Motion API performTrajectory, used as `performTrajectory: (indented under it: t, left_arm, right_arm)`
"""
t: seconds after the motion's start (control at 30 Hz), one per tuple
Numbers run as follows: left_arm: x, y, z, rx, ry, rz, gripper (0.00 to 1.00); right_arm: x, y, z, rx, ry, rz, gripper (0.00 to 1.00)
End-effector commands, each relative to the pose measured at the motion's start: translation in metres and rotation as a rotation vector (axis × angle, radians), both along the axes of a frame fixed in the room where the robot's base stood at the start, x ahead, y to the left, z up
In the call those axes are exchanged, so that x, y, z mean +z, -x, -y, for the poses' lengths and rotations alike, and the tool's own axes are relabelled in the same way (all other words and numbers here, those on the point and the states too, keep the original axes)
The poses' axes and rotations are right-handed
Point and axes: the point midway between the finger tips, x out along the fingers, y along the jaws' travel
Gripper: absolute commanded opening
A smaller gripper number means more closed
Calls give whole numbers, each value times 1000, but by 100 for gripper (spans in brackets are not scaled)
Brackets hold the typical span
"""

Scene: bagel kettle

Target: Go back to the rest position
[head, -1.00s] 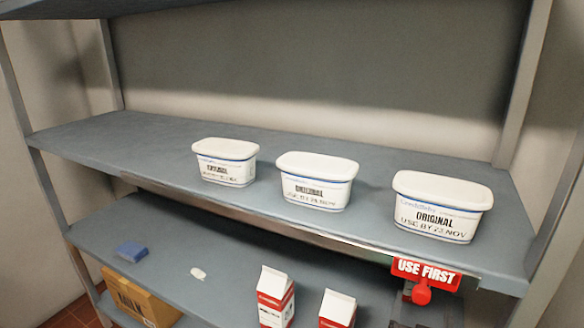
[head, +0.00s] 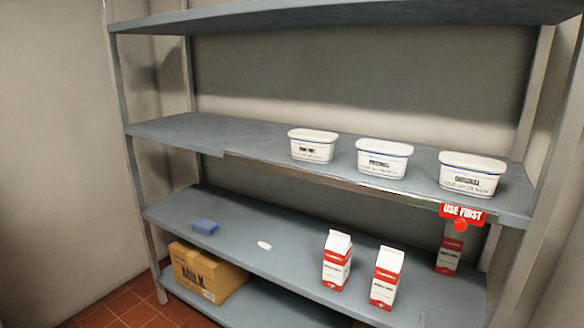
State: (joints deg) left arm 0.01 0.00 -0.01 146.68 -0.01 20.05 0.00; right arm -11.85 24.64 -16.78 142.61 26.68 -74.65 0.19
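Neither of my grippers nor my arms shows in the head view. A grey shelving unit fills most of the view. On its middle shelf (head: 185,134) three white lidded tubs stand in a row: a left tub (head: 312,147), a middle tub (head: 384,158) and a right tub (head: 472,174). They stand upright and apart. A red "USE FIRST" sign (head: 462,213) hangs on the front edge below the right tub, with a red round piece under it.
A cardboard MILK box (head: 206,272) sits below. Red tiled floor (head: 132,306) is bare at lower left.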

Motion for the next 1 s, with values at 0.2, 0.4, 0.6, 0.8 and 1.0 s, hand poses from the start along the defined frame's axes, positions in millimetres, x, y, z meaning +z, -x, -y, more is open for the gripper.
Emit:
performTrajectory:
  t: [0.2,0.4,0.6,0.8,1.0]
  left_arm:
    - [0,0,0,0,0,0,43]
    - [0,0,0,-1,0,0,43]
    - [0,0,0,-1,0,0,43]
    - [0,0,0,0,0,0,43]
    - [0,0,0,0,0,0,43]
  right_arm:
    - [-20,-2,-8,36,-68,-89,87]
    - [-48,1,-31,103,-160,-238,87]
    - [-84,17,-66,200,-263,-456,87]
    - [-118,60,-106,313,-340,-746,87]
    - [-139,131,-133,403,-359,-1083,87]
